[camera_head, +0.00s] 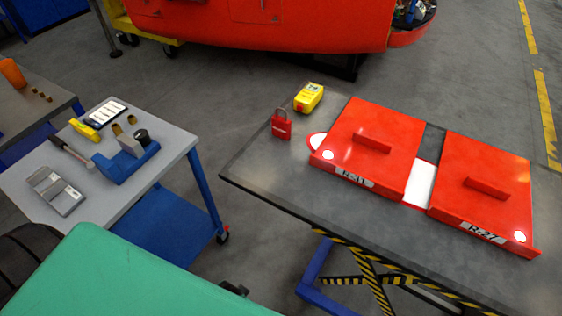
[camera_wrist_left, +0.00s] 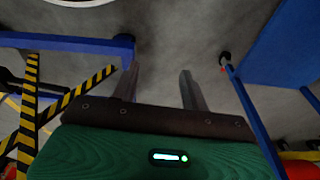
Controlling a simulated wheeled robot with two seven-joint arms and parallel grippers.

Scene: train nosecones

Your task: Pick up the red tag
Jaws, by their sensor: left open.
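A red padlock-shaped piece with a shackle (camera_head: 282,125) stands on the dark grey table (camera_head: 262,170), near its left end. A small red-and-white rounded piece (camera_head: 315,141) shows at the left edge of the red panel marked R-31; the panel hides part of it. I cannot tell for sure which of these is the red tag. My left gripper (camera_wrist_left: 159,70) shows only in the left wrist view. Its two fingers are apart with nothing between them, above the floor. Neither red piece shows clearly in that view. My right gripper is not in view.
Two red panels, R-31 (camera_head: 377,140) and R-27 (camera_head: 487,185), cover the table's right part. A yellow box (camera_head: 308,97) stands behind the padlock. A grey-topped cart (camera_head: 165,140) with tools stands left, with a floor gap between. A striped lift frame (camera_head: 368,270) supports the table.

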